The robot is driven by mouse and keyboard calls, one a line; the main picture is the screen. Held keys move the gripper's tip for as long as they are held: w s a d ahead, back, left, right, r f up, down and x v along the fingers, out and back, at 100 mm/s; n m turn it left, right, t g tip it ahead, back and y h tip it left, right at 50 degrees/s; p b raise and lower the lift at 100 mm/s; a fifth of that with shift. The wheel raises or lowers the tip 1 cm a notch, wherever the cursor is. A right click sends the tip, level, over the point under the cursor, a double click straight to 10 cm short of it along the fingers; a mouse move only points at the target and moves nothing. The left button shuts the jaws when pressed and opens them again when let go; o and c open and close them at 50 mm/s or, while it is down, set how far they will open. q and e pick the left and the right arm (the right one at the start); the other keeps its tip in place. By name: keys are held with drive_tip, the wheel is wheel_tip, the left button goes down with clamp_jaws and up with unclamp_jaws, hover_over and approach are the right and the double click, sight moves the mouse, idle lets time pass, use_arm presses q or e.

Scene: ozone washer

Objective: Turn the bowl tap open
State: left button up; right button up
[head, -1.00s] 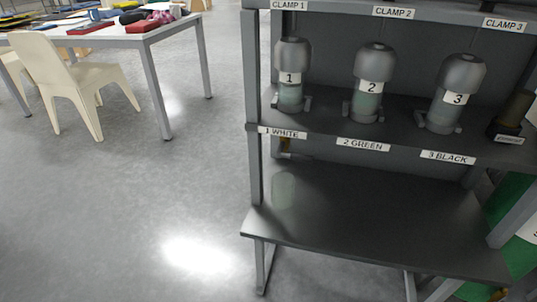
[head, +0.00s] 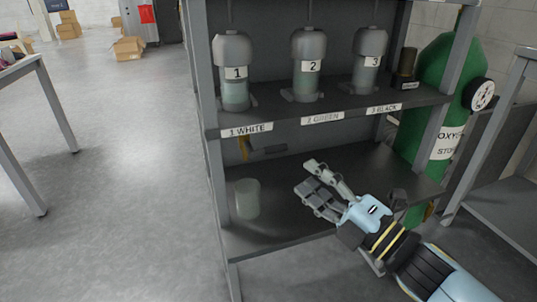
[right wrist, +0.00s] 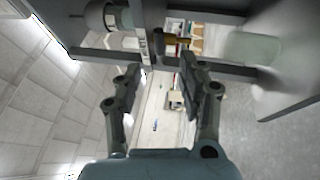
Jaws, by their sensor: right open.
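A brass tap (head: 244,148) hangs under the middle shelf at the left, below the label "1 WHITE", with a dark lever-like part (head: 270,150) beside it. In the right wrist view the brass tap (right wrist: 172,42) shows ahead, just beyond the fingertips. A translucent cup-like vessel (head: 247,198) stands on the lower shelf below the tap; it shows at the upper right in the wrist view (right wrist: 250,47). My right gripper (head: 308,177) is open and empty above the lower shelf, right of the tap and apart from it. My left gripper is not in view.
Canisters 1 (head: 232,72), 2 (head: 307,65) and 3 (head: 369,60) stand on the middle shelf (head: 275,113) above. The rack's left post (head: 205,115) is close to the tap. A green oxygen cylinder (head: 420,105) stands at the right. The lower shelf (head: 285,225) has free room.

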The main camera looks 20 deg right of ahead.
sight(278, 152)
drive_tip(key=x, duration=1)
drive_tip(key=shift+w+a, duration=0.1)
drive_tip(key=shift+a, duration=0.05)
drive_tip(key=shift+r, duration=0.1)
clamp_jaws()
